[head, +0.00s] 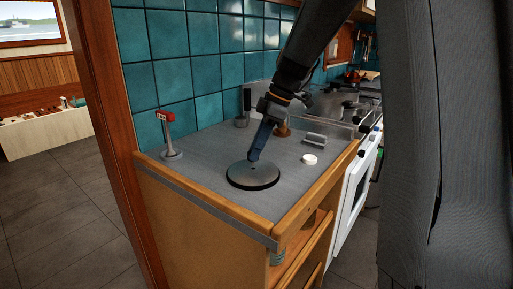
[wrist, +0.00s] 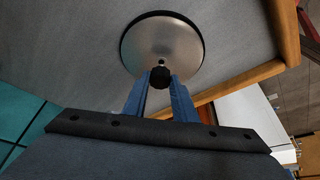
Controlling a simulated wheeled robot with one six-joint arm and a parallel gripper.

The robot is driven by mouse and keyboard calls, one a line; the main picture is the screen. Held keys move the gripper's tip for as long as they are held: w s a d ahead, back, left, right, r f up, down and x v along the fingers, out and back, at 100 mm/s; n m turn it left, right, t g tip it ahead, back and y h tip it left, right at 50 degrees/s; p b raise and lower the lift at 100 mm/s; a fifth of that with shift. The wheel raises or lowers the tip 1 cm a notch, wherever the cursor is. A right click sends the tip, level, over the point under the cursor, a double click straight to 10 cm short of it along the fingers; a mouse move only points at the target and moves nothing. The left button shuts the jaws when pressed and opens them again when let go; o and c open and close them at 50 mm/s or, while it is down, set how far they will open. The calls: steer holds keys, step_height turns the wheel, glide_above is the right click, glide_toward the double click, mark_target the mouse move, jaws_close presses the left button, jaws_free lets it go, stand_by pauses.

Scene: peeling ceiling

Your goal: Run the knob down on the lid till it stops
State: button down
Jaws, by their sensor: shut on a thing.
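A round metal lid (head: 253,175) with a dark rim lies flat on the grey counter in the head view. It also shows in the wrist view (wrist: 162,45). A small black knob (wrist: 160,78) is at the lid's middle, with a small stud showing just beyond it. My gripper (head: 254,155) comes down on the lid's centre from above, tilted. In the wrist view its two blue fingers (wrist: 161,82) are shut on the knob, one on each side. Whether the knob touches the lid's surface cannot be told. In the head view the fingers hide the knob.
The grey counter (head: 205,162) has a wooden front edge (head: 315,190). A red-topped stand (head: 168,135) is at the left, a white round piece (head: 309,159) and a metal bracket (head: 314,140) at the right.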

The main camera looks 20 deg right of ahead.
steer(key=shift+f+b, duration=0.45)
steer(key=shift+f, duration=0.5)
stand_by(0.6)
steer(key=c, duration=2)
jaws_free()
steer(key=shift+c, duration=0.2)
jaws_close()
steer(key=m, duration=0.1)
steer(key=m+t, duration=0.1)
steer(key=shift+s+a+m+p, duration=0.1)
steer(key=shift+s+m+p, duration=0.1)
steer(key=shift+m+p, duration=0.2)
steer(key=shift+m+t+h, duration=0.3)
steer(key=shift+m+h, duration=0.1)
steer(key=shift+m, duration=0.7)
